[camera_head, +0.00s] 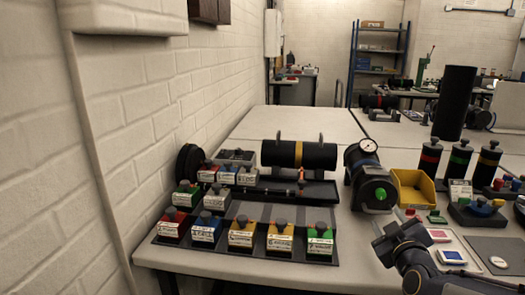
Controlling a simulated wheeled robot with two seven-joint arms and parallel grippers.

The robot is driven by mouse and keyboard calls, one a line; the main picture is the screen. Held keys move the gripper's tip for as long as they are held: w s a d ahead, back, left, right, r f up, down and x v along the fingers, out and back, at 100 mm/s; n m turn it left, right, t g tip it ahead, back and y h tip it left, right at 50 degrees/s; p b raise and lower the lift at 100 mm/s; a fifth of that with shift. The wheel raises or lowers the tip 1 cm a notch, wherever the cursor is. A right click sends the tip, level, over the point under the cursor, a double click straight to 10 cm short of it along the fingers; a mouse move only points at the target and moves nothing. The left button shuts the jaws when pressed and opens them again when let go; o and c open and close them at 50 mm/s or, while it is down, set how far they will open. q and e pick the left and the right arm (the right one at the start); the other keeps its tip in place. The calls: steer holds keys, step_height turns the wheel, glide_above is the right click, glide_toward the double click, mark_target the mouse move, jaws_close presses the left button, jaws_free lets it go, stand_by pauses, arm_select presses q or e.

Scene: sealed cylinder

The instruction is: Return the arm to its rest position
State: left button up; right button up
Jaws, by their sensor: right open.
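My right arm comes in from the lower right corner. Its gripper (388,238) is open, over the front right part of the white table (355,262), left of the red and blue pads. Nothing shows between its fingers. A black cylinder with a yellow band (299,155) lies on its side in a dark rack at the back of the table. A second black cylinder with a green knob and a gauge (371,186) lies behind my right gripper, apart from it. My left gripper is out of view.
A dark tray of coloured, labelled blocks (241,234) fills the table's left front. A yellow bin (413,189) and banded black bottles (430,160) stand behind my right arm. A red pad (439,235) and a blue pad (452,256) lie beside it. A brick wall (150,110) bounds the left.

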steer(key=s+a+f+m+g+y, duration=0.2)
steer(key=s+a+f+g, duration=0.15)
steer(key=s, duration=0.55)
steer(key=s+a+f+m+g+y, duration=0.3)
steer(key=s+a, duration=0.2)
steer(key=s, duration=0.4)
steer(key=s+a+f+m+g+y, duration=0.2)
steer(key=s+a+f+g, duration=0.25)
steer(key=s, duration=0.45)
step_height(320, 180, up, 20)
steer(key=s+p, duration=0.1)
steer(key=p, duration=1.8)
steer(key=shift+s+a+p, duration=0.15)
steer(key=shift+a+p, duration=0.15)
steer(key=shift+a, duration=0.15)
steer(key=shift+f, duration=0.15)
steer(key=shift+c, duration=0.3)
